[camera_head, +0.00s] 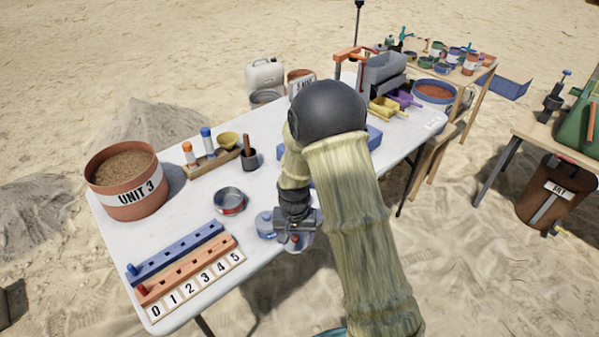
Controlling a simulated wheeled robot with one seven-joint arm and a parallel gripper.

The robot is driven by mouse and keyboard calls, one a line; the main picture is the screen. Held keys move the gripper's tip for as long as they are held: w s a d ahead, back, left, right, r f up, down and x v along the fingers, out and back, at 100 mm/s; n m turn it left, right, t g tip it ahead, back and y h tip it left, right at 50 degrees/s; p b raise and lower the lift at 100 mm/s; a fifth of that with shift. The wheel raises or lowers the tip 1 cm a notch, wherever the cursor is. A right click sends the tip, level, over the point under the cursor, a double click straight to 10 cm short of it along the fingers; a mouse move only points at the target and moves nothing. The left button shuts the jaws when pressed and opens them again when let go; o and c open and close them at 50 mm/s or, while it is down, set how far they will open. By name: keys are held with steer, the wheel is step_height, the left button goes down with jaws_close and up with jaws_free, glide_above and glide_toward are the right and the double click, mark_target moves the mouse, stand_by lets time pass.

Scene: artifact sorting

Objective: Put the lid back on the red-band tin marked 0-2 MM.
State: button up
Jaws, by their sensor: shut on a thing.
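An open metal tin with a red band (229,203) stands upright on the white table. No lid is on it, and its marking is too small to read. My gripper (295,236) is to the right of the tin, near the table's front edge, apart from it. It is shut on a small pale round thing with a red spot, which looks like the lid (301,247). The jaws hide much of it.
A rack with blue and orange rails and cards 0 to 5 (190,270) lies left of the tin. A UNIT 3 bucket (124,200) of soil is at the table's left end. A wooden holder with bottles (215,160) stands behind. My arm hides the table's middle right.

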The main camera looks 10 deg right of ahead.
steer(key=d+f+n, duration=0.2)
steer(key=d+f, duration=0.6)
steer(key=f, duration=0.1)
steer(key=shift+w+d+f, duration=0.15)
steer(key=shift+d+f, duration=0.15)
steer(key=shift+d, duration=0.1)
steer(key=shift+w, duration=0.1)
